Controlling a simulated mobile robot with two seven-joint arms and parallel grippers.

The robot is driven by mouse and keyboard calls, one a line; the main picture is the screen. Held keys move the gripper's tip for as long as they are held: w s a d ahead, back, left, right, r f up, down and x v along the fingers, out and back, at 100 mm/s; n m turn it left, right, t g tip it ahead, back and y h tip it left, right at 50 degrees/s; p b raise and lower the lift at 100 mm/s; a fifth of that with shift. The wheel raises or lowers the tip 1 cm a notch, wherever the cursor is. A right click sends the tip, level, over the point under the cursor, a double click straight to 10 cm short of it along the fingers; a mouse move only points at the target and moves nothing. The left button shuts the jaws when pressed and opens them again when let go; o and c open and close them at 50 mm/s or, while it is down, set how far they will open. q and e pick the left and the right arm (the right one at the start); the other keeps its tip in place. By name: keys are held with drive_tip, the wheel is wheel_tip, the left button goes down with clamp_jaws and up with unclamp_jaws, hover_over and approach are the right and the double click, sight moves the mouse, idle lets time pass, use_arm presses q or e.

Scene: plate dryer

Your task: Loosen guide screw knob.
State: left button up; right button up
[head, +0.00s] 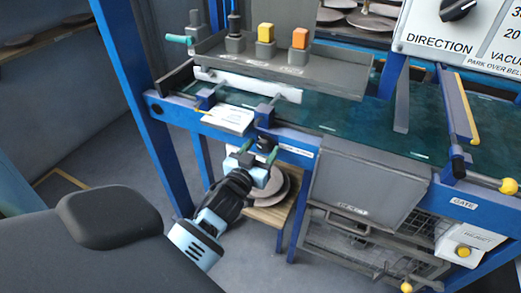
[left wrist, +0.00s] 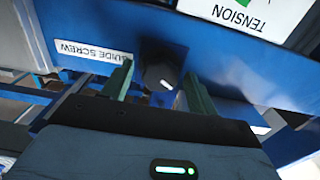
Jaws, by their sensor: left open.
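The black guide screw knob (left wrist: 157,66) sits on the blue frame beam in the left wrist view, with a pale mark on its face. A white "GUIDE SCREW" label (left wrist: 92,52) is beside it. My left gripper (left wrist: 157,80) is open, with one green finger on each side of the knob. I cannot tell whether either finger touches it. In the head view my left gripper (head: 258,151) is at the front beam of the machine, and the knob is not clearly visible there. My right gripper is not in view.
A "TENSION" label (left wrist: 262,12) is on the beam above the knob. A dark green belt (head: 340,120) runs behind the front beam. A shelf (head: 270,214) with round plates is below my gripper, and a grey bin (head: 365,186) hangs to its right. Floor is clear at left.

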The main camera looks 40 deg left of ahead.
use_arm(q)
drive_tip(key=c, duration=1)
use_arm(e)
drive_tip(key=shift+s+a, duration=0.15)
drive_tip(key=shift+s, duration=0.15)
use_arm(q)
drive_tip(key=shift+m, duration=0.4)
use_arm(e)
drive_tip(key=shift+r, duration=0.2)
use_arm(q)
drive_tip(key=m+p, duration=0.1)
drive_tip(key=m, duration=0.1)
drive_tip(key=shift+m, duration=0.3)
drive_tip(key=m+p, duration=0.1)
drive_tip(key=m, duration=0.2)
drive_tip(key=shift+m, duration=0.3)
drive_tip(key=m+p, duration=0.1)
drive_tip(key=m, duration=1)
drive_tip(key=shift+m+p, duration=0.3)
drive_tip(key=shift+m, duration=0.1)
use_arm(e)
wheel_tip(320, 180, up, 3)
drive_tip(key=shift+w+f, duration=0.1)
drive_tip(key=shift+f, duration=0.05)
